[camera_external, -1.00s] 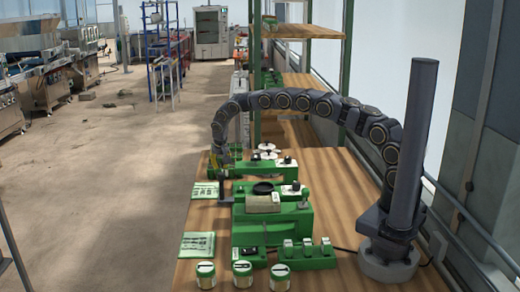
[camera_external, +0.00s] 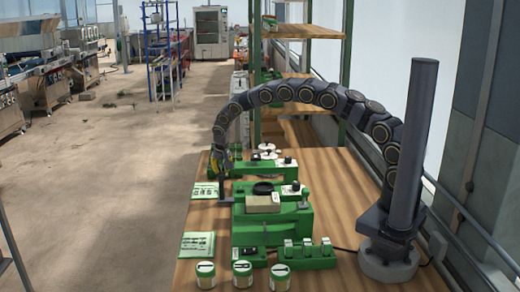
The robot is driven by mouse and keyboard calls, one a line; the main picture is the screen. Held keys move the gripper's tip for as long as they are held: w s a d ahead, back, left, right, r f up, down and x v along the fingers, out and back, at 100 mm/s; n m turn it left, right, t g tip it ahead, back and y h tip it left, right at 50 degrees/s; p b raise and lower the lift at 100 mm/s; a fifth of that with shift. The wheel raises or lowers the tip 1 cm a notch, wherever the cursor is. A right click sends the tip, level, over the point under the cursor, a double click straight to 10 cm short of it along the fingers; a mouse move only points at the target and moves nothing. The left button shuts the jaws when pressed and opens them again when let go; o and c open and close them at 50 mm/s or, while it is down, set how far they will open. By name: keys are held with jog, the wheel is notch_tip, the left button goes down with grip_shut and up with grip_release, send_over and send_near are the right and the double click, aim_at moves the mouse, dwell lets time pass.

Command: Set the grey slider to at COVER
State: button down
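The green seeder (camera_external: 255,232) stands on the wooden bench with a dark round hopper opening and a beige block on top. My gripper (camera_external: 221,171) points down at the seeder's far left. It is just above or beside a dark upright post (camera_external: 224,188) with a flat foot. I cannot tell whether it touches the post. The fingers are small and partly merged with the green and dark parts behind, so their opening is unclear. I cannot make out the grey slider or a COVER label at this size.
Behind the seeder is a green unit with white discs (camera_external: 268,151) and black knobs. Printed cards (camera_external: 197,244) lie along the left edge. The bench (camera_external: 340,190) is clear between seeder and arm base.

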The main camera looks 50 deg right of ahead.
jog(key=s+a, duration=1.4)
jog(key=shift+s+a, duration=0.3)
jog(key=w+d, duration=0.3)
jog(key=w, duration=0.1)
jog(key=v, duration=1)
jog(key=shift+s+a, duration=0.25)
jog(key=shift+s, duration=0.1)
jog(key=shift+r, duration=0.1)
